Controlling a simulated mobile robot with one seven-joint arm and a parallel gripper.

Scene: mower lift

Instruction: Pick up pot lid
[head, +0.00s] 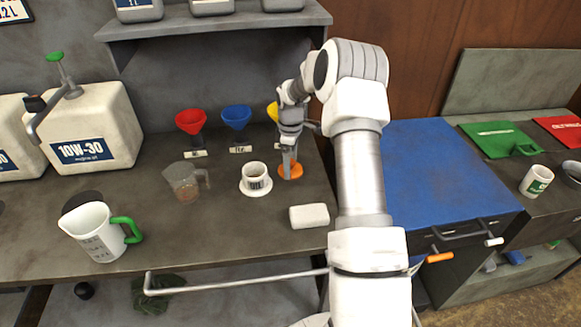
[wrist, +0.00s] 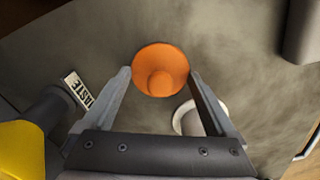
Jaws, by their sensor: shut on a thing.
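The pot lid appears to be the round orange piece (head: 291,171) at the middle of the grey bench, right of the white pot. In the wrist view the orange lid (wrist: 160,59) shows as a disc with a raised round middle. My gripper (head: 288,165) points down at it, and its fingertips (wrist: 160,73) stand at either side of its rim. The gripper is shut on the lid. I cannot tell whether the lid touches the bench.
A white labelled pot (head: 254,172) on a white saucer stands close left of the lid. A clear jug (head: 184,182) is further left, a pale block (head: 309,216) in front. Red (head: 190,121) and blue (head: 236,117) funnels stand behind. A blue-topped cabinet (head: 430,185) is right.

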